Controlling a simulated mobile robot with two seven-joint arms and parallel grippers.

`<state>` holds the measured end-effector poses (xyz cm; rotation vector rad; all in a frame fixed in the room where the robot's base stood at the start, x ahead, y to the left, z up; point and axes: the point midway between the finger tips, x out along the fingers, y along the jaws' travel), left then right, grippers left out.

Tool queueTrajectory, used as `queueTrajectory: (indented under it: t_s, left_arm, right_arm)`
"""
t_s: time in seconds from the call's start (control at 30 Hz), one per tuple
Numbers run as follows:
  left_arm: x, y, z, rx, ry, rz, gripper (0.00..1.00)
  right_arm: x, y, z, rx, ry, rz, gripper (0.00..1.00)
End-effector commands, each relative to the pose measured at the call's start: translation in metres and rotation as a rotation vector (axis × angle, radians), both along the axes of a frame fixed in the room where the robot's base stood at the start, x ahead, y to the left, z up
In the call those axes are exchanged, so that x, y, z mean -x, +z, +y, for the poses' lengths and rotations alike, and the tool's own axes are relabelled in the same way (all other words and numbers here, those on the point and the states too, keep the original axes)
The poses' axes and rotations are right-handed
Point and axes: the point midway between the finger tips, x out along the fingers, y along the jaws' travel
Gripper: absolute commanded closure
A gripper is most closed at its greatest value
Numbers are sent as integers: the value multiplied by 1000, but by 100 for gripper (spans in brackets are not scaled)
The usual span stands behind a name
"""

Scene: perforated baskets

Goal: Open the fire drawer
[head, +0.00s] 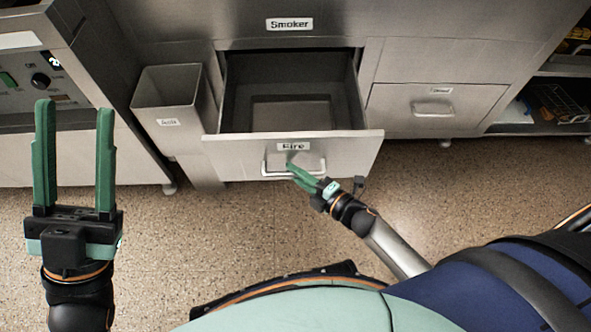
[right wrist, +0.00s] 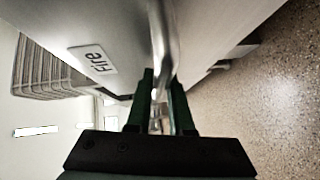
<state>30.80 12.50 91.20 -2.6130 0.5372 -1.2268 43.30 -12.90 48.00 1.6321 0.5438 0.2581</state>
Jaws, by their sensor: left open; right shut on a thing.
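The fire drawer (head: 350,149) is a steel drawer with a "Fire" label, pulled well out of the cabinet. Its inside shows and looks empty apart from a paler rectangle on its floor. Its bar handle (head: 312,171) is on the front face. My right gripper (head: 296,170) is shut on the handle; in the right wrist view the handle (right wrist: 160,40) runs between the green fingers (right wrist: 160,95). The "Fire" label (right wrist: 93,58) shows beside it. My left gripper (head: 75,155) is open and empty at the far left, upright in the picture and away from the drawer.
A steel bin (head: 172,105) stands just left of the drawer. Another closed drawer (head: 433,104) with a handle is to the right, beside open shelves (head: 550,105). A control panel (head: 35,80) is at the left. The speckled floor (head: 190,235) before the cabinet is clear.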

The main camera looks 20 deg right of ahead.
Motion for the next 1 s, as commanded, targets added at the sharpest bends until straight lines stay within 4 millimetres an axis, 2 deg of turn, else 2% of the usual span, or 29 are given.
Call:
queueTrajectory:
  t_s: [0.27,0.3,0.57,0.83,1.0]
  left_arm:
    - [0,0,0,1,1,0,50]
    - [0,0,0,1,1,0,50]
    - [0,0,0,1,1,0,50]
    - [0,1,0,1,0,0,50]
    - [0,7,0,-3,2,-2,50]
  right_arm:
    - [0,0,-2,1,-3,1,100]
    - [0,0,-2,1,-3,1,79]
    - [0,0,-1,1,-2,1,51]
    - [1,0,-1,-1,-1,1,51]
    - [18,4,-10,-1,-1,3,51]
